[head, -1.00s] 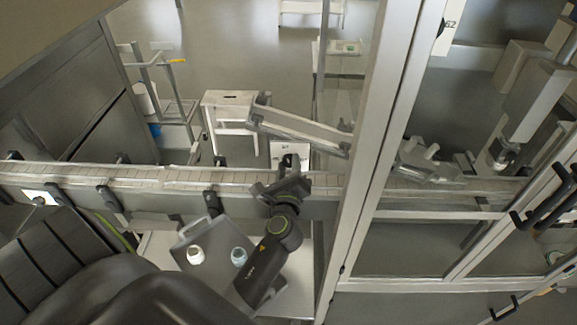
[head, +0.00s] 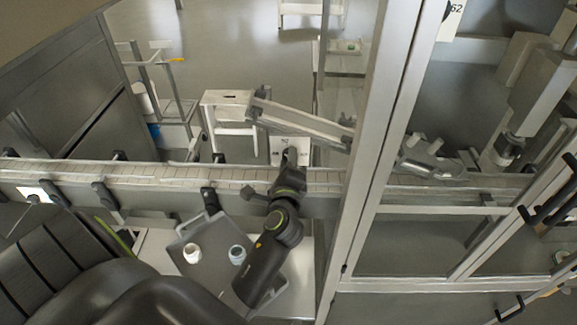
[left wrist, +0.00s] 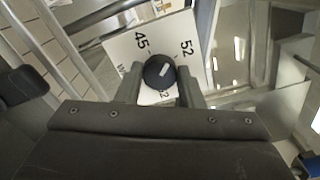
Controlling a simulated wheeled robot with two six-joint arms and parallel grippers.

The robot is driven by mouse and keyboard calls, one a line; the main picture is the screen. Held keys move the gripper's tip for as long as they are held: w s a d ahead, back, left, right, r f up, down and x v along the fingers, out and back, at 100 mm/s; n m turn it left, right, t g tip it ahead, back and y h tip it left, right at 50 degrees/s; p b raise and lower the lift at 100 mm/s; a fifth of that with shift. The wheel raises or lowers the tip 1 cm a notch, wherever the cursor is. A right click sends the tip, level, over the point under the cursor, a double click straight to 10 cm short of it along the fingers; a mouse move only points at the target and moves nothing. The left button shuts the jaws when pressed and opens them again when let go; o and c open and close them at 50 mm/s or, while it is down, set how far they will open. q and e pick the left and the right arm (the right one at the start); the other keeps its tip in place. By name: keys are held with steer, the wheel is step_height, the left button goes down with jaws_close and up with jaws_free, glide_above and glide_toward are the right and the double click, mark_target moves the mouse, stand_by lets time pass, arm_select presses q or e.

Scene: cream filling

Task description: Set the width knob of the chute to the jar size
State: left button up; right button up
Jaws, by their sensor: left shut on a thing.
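The width knob (left wrist: 159,72) is a round black knob with a short white mark, on a white plate (left wrist: 122,47). In the left wrist view the plate reads 45 at upper left and 52 at upper right; a lower number is partly hidden, ending in 2. The white mark tilts up and slightly right, between 45 and 52. My left gripper (left wrist: 160,88) is shut on the knob, one finger on each side. In the head view my left gripper (head: 291,165) covers the knob, in front of the plate (head: 278,148). My right gripper is not in view.
The chute (head: 303,121) slopes above the conveyor (head: 140,178). A grey tray (head: 207,278) holds a white jar (head: 192,254) and a bluish-rimmed jar (head: 237,255). A framed glass enclosure post (head: 377,150) stands right of my left arm. A sign (head: 452,20) at top right reads 62.

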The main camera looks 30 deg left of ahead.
arm_select(q)
steer(key=n+b, duration=0.6)
steer(key=n, duration=0.5)
steer(key=shift+f+b, duration=0.15)
steer(key=shift+b, duration=0.2)
steer(key=shift+n, duration=0.4)
steer(key=o, duration=1)
